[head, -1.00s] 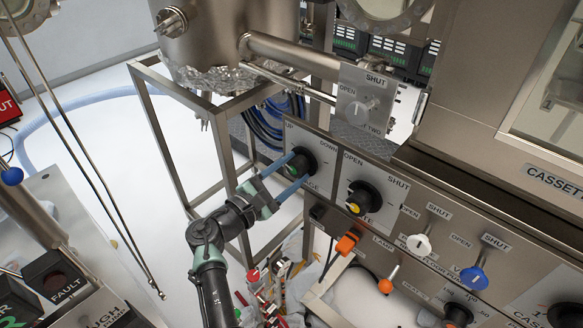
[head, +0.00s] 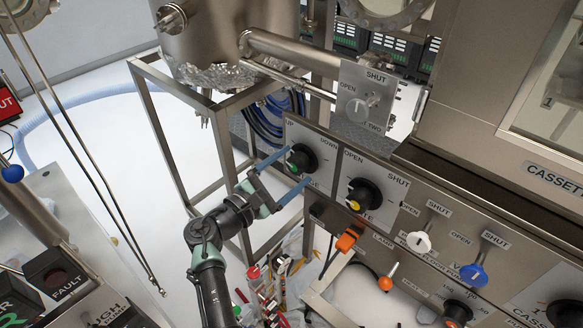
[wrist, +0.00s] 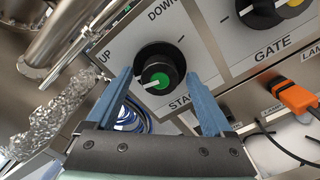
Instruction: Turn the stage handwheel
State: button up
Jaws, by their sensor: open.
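The stage handwheel (head: 304,158) is a black round knob with a green cap and a white pointer line. It sits on a grey panel marked UP, DOWN and STAGE, and also shows in the wrist view (wrist: 160,72). My gripper (head: 297,166) is open in front of it, with one blue finger on each side of the knob. In the wrist view my gripper (wrist: 158,74) has the knob between its fingertips, with a gap showing on both sides. The white pointer line points to the lower left in the wrist view.
The yellow-capped GATE knob (head: 364,195) is close on the right. A metal frame (head: 163,150) stands left of the panel. Foil-wrapped piping (wrist: 50,120) is at left.

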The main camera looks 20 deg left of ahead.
jog(key=v, duration=1.2)
jog(key=shift+s, duration=0.25)
jog(key=shift+a, duration=0.1)
jog(key=w+d+r+m+t+y+p, duration=0.1)
jog(key=w+d+r+m+y, duration=0.25)
jog(key=r, duration=0.55)
jog(key=w+d+r+m, duration=0.2)
jog(key=d+r+m, duration=0.2)
jog(key=r+m, duration=0.3)
jog(key=w+d+r+m+t+y+p, duration=0.1)
jog(key=w+d+r+m, duration=0.25)
jog(key=r, duration=0.65)
jog(key=s+d+r+m+t, duration=0.2)
jog(key=s+r, duration=0.4)
jog(key=r, duration=0.3)
jog(key=s+d+r+m+t+y, duration=0.1)
jog(key=s+d+r+m+t, duration=0.2)
jog(key=s+d+r, duration=0.3)
jog(key=s+d+r+m+t+p, duration=0.1)
jog(key=s+d+r+m+t, duration=0.2)
jog(key=s+r, duration=0.3)
notch_tip(320, 180, up, 6)
jog(key=shift+d+f+m+y, duration=0.1)
jog(key=shift+d+m+y, duration=0.25)
jog(key=shift+d+m, duration=0.4)
